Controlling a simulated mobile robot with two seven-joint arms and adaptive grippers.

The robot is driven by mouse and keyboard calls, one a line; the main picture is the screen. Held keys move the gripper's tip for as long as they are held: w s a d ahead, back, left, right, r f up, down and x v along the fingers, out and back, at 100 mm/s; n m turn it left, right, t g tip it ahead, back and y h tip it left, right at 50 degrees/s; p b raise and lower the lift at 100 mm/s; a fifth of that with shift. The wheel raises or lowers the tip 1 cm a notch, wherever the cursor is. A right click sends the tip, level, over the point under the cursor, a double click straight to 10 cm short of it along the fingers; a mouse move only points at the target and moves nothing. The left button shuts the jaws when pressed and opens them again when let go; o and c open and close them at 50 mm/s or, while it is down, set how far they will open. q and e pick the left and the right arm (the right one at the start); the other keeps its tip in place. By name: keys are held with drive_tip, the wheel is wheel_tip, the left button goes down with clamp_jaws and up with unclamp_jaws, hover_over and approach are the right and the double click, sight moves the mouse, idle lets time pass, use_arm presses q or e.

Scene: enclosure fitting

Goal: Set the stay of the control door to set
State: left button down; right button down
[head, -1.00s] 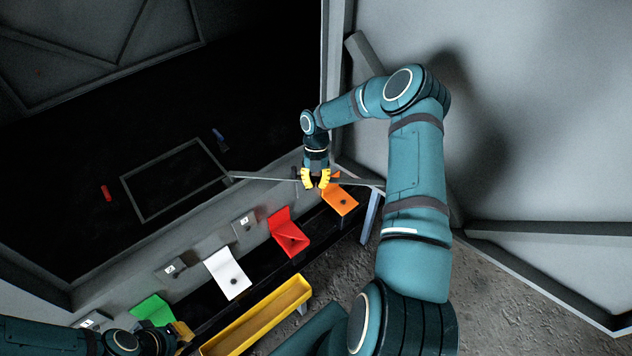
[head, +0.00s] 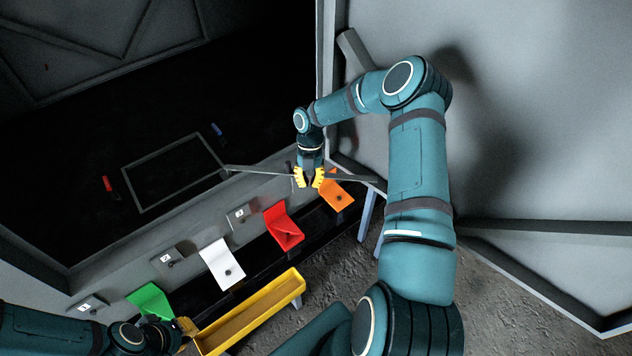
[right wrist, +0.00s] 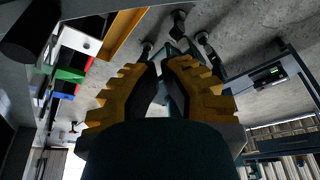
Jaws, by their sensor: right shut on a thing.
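The stay is a thin grey bar (head: 262,172) running across the opening in the head view, its right end near the large grey door panel (head: 540,120). My right gripper (head: 309,180) reaches down at the bar, its yellow fingers shut on it beside the orange flap. The right wrist view shows both ridged fingers (right wrist: 160,85) close together; the held part is hidden there. My left gripper (head: 186,328) is at the lower left near the green flap, mostly hidden by its own arm, so its jaws are unclear.
A row of orange (head: 337,195), red (head: 284,228), white (head: 222,265) and green (head: 150,302) flaps lines the sill. A yellow trough (head: 250,315) stands in front. The dark enclosure inside holds a red piece (head: 107,184) and a blue piece (head: 217,129).

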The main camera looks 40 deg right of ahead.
drive_tip(key=p+v, duration=0.1)
drive_tip(key=v, duration=0.7)
drive_tip(key=shift+w, duration=0.25)
drive_tip(key=shift+a, duration=0.1)
drive_tip(key=s+a+f+m+t+y, duration=0.1)
drive_tip(key=s+a+f+m, duration=0.15)
drive_tip(key=a+m, duration=0.6)
drive_tip(key=s+a+f+m+t+y, duration=0.15)
drive_tip(key=a+f+m, duration=0.25)
drive_tip(key=a, duration=0.9)
drive_tip(key=s+a+m+t, duration=0.1)
drive_tip(key=s+a+m, duration=0.2)
drive_tip(key=s+m, duration=0.4)
drive_tip(key=s+a+f+m+t+h, duration=0.1)
drive_tip(key=s+a+m, duration=0.3)
drive_tip(key=s+m, duration=0.3)
drive_tip(key=m, duration=0.3)
drive_tip(key=shift+a, duration=0.25)
drive_tip(key=shift+f, duration=0.15)
